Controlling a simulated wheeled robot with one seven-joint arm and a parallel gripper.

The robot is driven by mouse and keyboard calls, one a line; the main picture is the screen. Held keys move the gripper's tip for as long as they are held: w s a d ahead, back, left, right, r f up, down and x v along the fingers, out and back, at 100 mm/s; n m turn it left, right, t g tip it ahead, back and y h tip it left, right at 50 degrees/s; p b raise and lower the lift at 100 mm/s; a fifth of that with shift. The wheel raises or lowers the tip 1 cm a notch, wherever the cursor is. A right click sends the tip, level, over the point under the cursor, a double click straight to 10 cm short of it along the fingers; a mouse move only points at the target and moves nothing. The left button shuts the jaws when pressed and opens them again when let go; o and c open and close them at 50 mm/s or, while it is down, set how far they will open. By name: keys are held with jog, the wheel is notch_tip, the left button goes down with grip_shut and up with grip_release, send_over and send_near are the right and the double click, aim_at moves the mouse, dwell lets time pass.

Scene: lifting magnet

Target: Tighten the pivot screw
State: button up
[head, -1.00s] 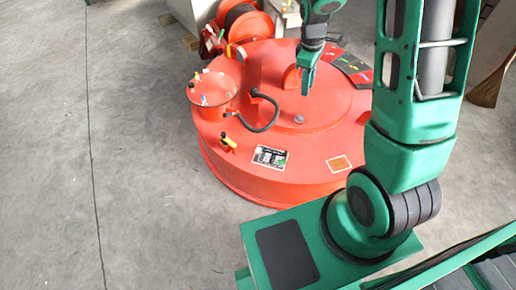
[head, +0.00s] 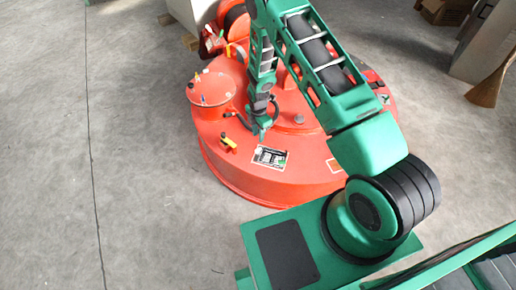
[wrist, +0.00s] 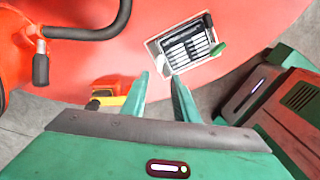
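The round red lifting magnet (head: 240,175) stands on the floor, and it fills the top of the wrist view (wrist: 105,62). On its top near the front rim is a black-and-white plate (head: 269,157), also in the wrist view (wrist: 184,44). A small green piece (wrist: 218,48) sits at the plate's edge; I cannot tell whether it is the pivot screw. My gripper (head: 260,135) is above the magnet, just behind the plate in the head view.
A yellow-handled part (head: 228,143) stands left of the plate. A round red box (head: 212,89) with small coloured pieces and a black hose (wrist: 95,30) are close by. Cartons (head: 445,10) stand at the back right. The floor at the left is clear.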

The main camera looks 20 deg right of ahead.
aim_at(258, 149)
notch_tip(258, 149, down, 11)
jog(key=shift+r, duration=0.15)
dwell(0.4)
grip_shut()
